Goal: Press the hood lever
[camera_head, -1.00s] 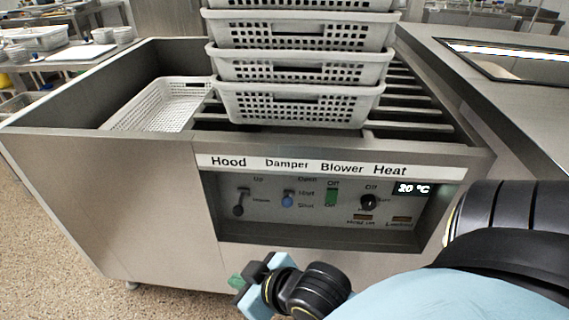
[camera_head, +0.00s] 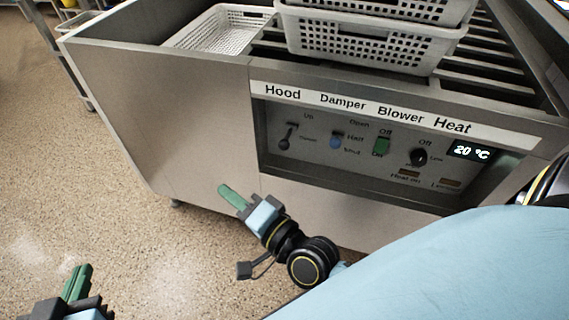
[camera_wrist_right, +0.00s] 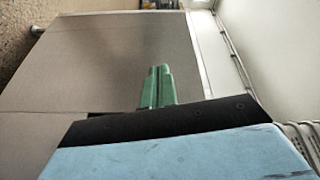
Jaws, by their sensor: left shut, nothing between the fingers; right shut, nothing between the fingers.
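The hood lever (camera_head: 287,136) is a dark handle under the word "Hood", at the left end of the recessed control panel in the head view. Its knob hangs down and slightly left, below the "Up" mark. My right gripper (camera_head: 232,197) is shut and empty, with green fingers, below and left of the panel and apart from the lever. Its fingers also show in the right wrist view (camera_wrist_right: 158,86), in front of a plain metal wall; the lever is not seen there. My left gripper (camera_head: 78,283) is shut and empty at the bottom left, over the floor.
Open floor (camera_head: 130,190) lies to the left.

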